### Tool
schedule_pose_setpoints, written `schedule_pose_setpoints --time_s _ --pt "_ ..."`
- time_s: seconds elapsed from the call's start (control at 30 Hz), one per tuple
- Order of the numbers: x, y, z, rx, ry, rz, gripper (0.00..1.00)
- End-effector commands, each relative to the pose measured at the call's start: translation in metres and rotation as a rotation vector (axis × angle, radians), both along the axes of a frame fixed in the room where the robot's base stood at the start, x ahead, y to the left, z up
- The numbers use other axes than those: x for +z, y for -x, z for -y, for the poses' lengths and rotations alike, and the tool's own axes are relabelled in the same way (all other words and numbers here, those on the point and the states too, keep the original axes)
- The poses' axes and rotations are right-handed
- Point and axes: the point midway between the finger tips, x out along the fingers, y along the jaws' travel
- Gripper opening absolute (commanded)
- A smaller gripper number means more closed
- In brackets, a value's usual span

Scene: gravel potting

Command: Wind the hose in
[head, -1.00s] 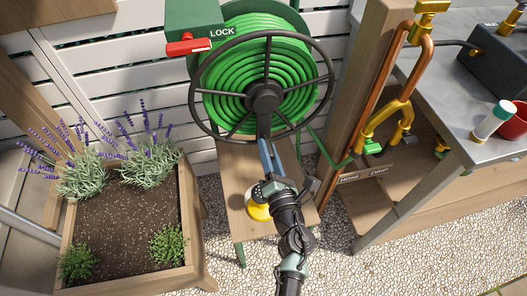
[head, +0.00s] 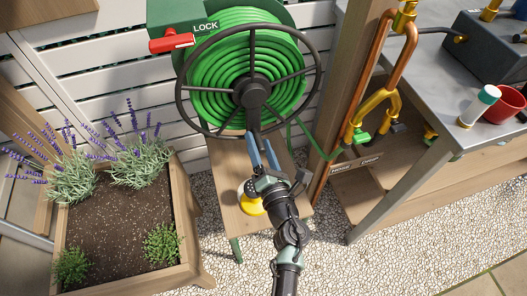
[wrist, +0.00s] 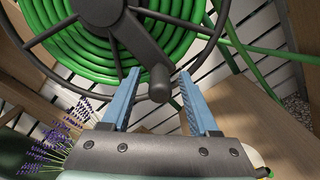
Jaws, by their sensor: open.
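The green hose (head: 218,72) lies in coils on the reel, and a length of it runs from the reel down to the right toward the brass tap fittings. A dark hand wheel (head: 308,93) with spokes stands in front of the coils. Its crank handle (wrist: 159,86) shows in the wrist view, pointing toward me. My gripper (head: 263,142) is just below the wheel's hub. In the wrist view its blue fingers (wrist: 157,92) are open, one on each side of the handle's end, with gaps showing. A red lock lever (head: 171,42) sits beside the LOCK label at the reel's upper left.
A wooden planter (head: 188,215) with lavender stands at the left. A wooden stand (head: 228,165) bears a yellow object (head: 250,203) under my arm. Copper pipes, a post and a grey-topped bench (head: 430,90) are at the right. Gravel (head: 335,250) covers the ground.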

Motion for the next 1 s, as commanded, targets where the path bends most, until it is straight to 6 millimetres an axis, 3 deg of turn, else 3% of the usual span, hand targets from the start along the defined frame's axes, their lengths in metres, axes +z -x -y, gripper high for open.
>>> schedule_pose_setpoints --time_s 0.17,0.6,0.8,1.0 --pt "0.0 0.019 0.006 -0.001 0.0 -0.003 0.61" --pt "0.0 0.103 0.03 -0.003 0.001 -0.003 0.61" --pt "0.001 0.121 0.035 -0.002 0.0 -0.001 0.61" --pt "0.001 0.124 0.036 -0.002 0.0 -0.001 0.61"
